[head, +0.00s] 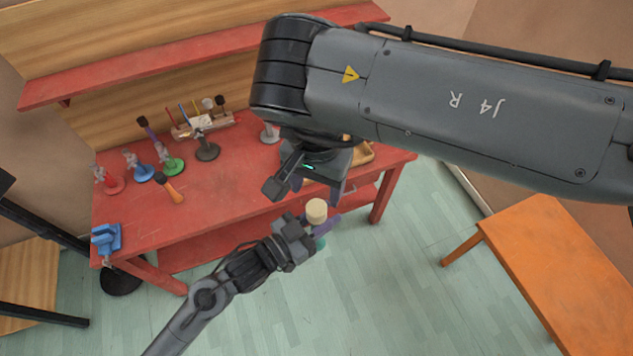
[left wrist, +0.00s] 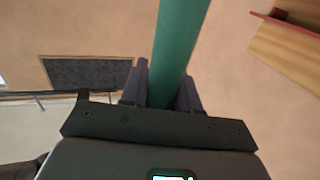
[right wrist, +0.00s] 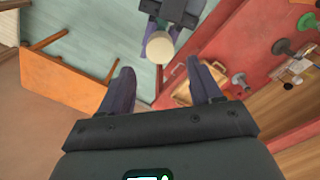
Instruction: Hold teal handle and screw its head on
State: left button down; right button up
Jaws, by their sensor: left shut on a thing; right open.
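My left gripper (head: 308,232) is shut on the teal handle (left wrist: 177,45), which runs up between its fingers in the left wrist view. In the head view only a little teal shows by the fingers. A cream, round head (head: 316,210) shows at the left gripper, on the side toward my right gripper; the right wrist view shows it as a pale disc (right wrist: 160,47). I cannot tell whether it is screwed onto the handle. My right gripper (head: 307,194) is open and empty above the cream head, its fingers apart from it.
A red workbench (head: 235,170) stands behind, bearing stands with coloured bases, a blue vise (head: 106,238), a rack of mallets (head: 203,122) and a wooden tray (right wrist: 202,83). An orange table (head: 560,260) stands at right. Open floor lies between them.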

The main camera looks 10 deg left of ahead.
aim_at(316, 208)
jog(key=shift+f, duration=0.15)
jog(key=shift+f, duration=3.9)
